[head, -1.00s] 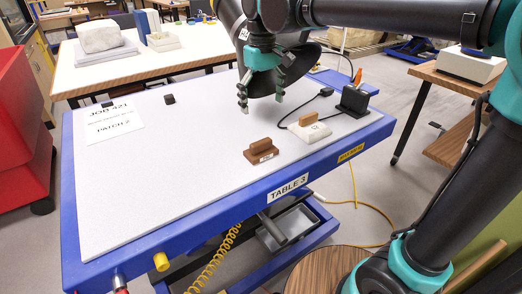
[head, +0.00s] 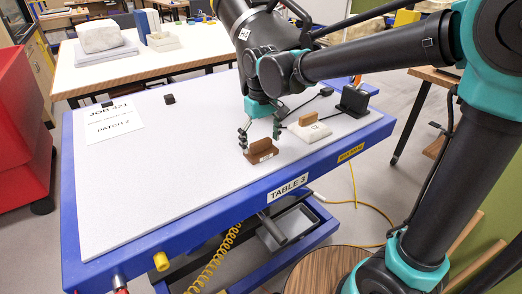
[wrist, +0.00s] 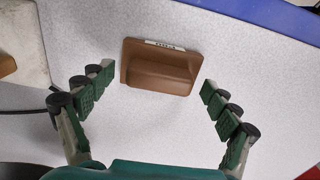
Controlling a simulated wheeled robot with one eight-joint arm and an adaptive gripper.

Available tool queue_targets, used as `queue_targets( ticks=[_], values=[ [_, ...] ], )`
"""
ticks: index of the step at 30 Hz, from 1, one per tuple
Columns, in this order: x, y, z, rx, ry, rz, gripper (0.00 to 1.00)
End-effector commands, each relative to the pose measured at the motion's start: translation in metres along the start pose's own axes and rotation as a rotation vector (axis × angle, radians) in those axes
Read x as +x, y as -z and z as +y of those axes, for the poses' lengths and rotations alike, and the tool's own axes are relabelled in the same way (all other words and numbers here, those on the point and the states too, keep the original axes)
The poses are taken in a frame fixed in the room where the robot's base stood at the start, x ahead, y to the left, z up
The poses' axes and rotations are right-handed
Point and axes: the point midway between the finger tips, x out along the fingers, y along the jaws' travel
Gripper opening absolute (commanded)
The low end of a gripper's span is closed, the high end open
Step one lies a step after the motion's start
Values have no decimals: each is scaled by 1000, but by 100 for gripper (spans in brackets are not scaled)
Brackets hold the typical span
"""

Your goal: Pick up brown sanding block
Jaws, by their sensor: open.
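The brown sanding block (head: 262,151) lies on the white top of the blue table, near its front edge. It has a raised grip and a small white label on one side. In the wrist view the block (wrist: 158,68) sits between and just beyond my fingertips, with its label side away from me. My gripper (head: 260,137) points down right over the block in the head view. In the wrist view my gripper (wrist: 154,82) is open, one finger to each side of the block, with gaps and no visible contact.
A white block with a tan grip (head: 309,129) lies just right of the brown block, with a black cable beside it. A black holder (head: 354,100) stands at the right corner. A paper sheet (head: 110,122) lies at the left. The left and middle tabletop (head: 160,180) is mostly clear.

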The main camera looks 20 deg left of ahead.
Motion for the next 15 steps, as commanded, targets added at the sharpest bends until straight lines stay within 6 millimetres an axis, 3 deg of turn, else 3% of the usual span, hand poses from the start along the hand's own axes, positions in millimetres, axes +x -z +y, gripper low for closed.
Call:
queue_targets(
  ticks=[8, 15],
  values=[
    [4, 0, 0, 0, 0, 0, 89],
    [4, 0, 0, 0, 0, 0, 60]
  ],
)
